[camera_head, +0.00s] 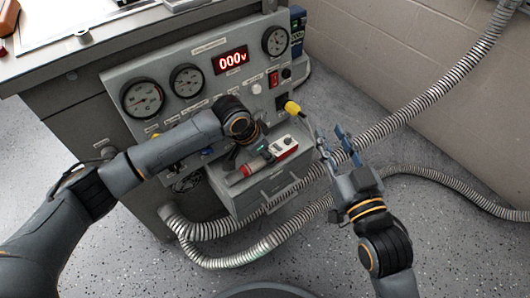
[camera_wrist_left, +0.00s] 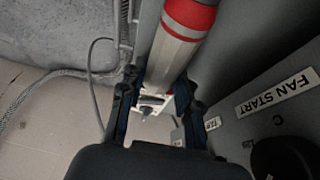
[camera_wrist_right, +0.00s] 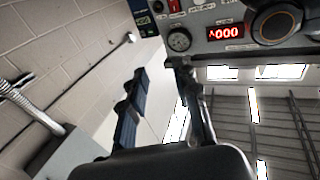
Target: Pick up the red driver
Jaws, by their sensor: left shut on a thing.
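The red driver, a pale cylinder with a red, white-striped section (camera_wrist_left: 187,22), runs between the fingers of my left gripper (camera_wrist_left: 152,98) in the left wrist view. In the head view its red part (camera_head: 245,170) shows just below my left gripper (camera_head: 262,152), over the ledge on the front of the test panel. My left gripper is shut on the driver; the wrist partly hides the grip in the head view. My right gripper (camera_head: 334,146) is open and empty, to the right of the panel. It also shows open in the right wrist view (camera_wrist_right: 155,82).
The grey panel (camera_head: 120,75) carries dials and a red display (camera_head: 230,60). A yellow-tipped plug (camera_head: 292,108) sticks out at its right. A white block with a red mark (camera_head: 285,147) is beside the driver. Ribbed hoses (camera_head: 430,97) cross the floor at right.

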